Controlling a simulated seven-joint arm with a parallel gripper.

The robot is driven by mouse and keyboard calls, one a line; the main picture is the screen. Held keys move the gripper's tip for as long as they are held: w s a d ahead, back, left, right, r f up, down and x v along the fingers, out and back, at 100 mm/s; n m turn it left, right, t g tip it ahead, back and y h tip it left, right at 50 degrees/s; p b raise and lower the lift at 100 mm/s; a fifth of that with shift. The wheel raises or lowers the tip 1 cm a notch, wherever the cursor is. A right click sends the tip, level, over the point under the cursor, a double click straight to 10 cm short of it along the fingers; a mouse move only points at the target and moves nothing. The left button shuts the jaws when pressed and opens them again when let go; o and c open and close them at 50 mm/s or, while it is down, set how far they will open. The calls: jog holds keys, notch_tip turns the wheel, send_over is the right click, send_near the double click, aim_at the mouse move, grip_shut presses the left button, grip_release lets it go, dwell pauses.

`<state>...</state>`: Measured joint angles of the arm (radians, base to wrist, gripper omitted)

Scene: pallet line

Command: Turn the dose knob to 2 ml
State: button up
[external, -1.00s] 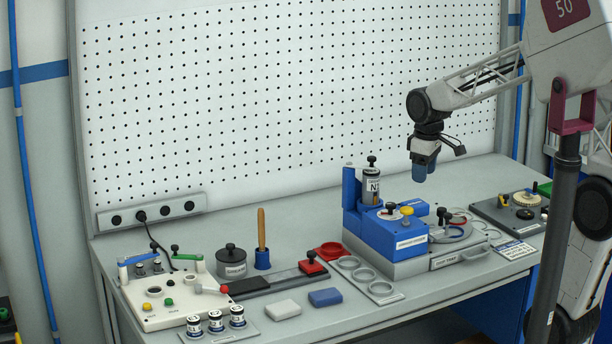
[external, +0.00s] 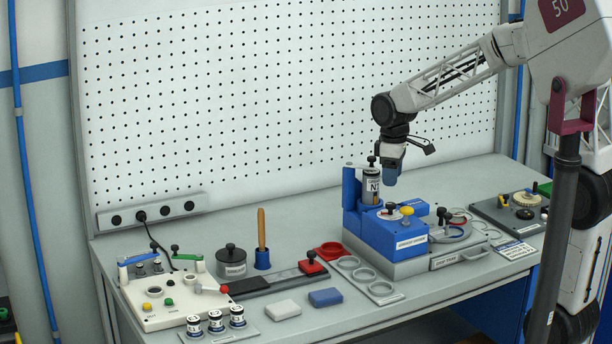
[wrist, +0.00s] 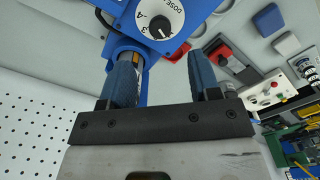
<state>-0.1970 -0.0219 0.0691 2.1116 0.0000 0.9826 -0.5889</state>
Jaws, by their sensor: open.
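The dose knob (wrist: 160,27) is a black knob on a white round dial marked DOSE, with 4 and 3 readable, at the top of the wrist view. In the external view the white dial (external: 390,213) lies on top of the blue dispenser (external: 385,231). The knob's exact setting is hard to read. My gripper (external: 390,180) is open and empty, pointing down above and behind the dial, close beside the labelled vial (external: 372,190). In the wrist view its blue fingers (wrist: 164,78) stand apart, and the left one partly covers the vial.
The vial with its black top knob stands upright at the back of the dispenser, near my fingers. A yellow button (external: 407,211) sits beside the dial. A grey tray (external: 460,259) is under the dispenser.

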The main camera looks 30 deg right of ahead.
aim_at(391, 204)
jog(key=shift+f, duration=0.1)
jog(key=shift+f, duration=3.8)
jog(key=shift+c, duration=0.2)
jog(key=c, duration=0.9)
jog(key=shift+m, duration=0.4)
jog(key=m, duration=0.4)
jog(key=shift+m, duration=2)
